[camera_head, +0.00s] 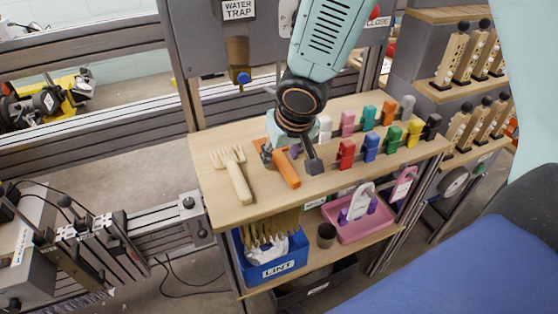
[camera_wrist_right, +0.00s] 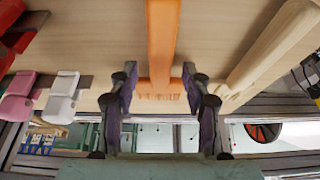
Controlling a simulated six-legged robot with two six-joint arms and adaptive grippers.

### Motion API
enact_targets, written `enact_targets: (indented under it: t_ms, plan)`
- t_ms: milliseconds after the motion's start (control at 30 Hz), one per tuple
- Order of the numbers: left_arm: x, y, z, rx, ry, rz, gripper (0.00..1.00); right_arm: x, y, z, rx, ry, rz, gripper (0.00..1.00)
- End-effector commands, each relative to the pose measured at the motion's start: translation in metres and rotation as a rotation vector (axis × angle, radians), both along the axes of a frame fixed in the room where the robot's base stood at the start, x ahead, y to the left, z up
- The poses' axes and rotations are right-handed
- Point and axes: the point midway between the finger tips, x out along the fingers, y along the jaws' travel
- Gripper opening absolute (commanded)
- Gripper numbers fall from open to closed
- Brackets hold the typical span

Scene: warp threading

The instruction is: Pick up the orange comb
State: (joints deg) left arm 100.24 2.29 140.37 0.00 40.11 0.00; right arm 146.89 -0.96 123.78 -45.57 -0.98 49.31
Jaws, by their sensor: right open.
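The orange comb (camera_head: 288,169) lies flat on the wooden top of the bench. Its handle points toward the front edge, and its toothed head is partly hidden under my right gripper (camera_head: 289,161). In the right wrist view the orange comb (camera_wrist_right: 162,40) runs between the fingers of my right gripper (camera_wrist_right: 160,76), with bare space on both sides of it. The right gripper is open, pointing down over the comb, and holds nothing. Whether the fingertips reach the wood I cannot tell. My left gripper is not in view.
A pale wooden comb (camera_head: 238,178) lies left of the orange one. Rows of coloured clips (camera_head: 370,146) stand to the right. The wooden bench top (camera_head: 222,208) is clear in front. Below are a blue lint bin (camera_head: 283,262) and a pink tray (camera_head: 345,228).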

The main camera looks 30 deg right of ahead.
Motion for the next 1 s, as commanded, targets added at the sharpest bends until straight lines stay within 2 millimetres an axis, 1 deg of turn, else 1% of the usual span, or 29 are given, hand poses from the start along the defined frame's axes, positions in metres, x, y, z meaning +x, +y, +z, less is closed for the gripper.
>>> enact_targets:
  t_ms: [267, 867, 1000]
  plan:
    - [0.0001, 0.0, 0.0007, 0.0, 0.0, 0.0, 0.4, 0.0008, -0.0002, 0.0009, 0.0, 0.0, -0.001, 0.48]
    - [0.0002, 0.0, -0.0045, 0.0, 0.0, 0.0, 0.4, 0.0005, -0.0002, -0.0039, 0.0, 0.0, -0.001, 0.48]
    - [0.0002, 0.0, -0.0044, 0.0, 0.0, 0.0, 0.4, 0.0005, -0.0002, -0.0039, 0.0, 0.0, -0.001, 0.37]
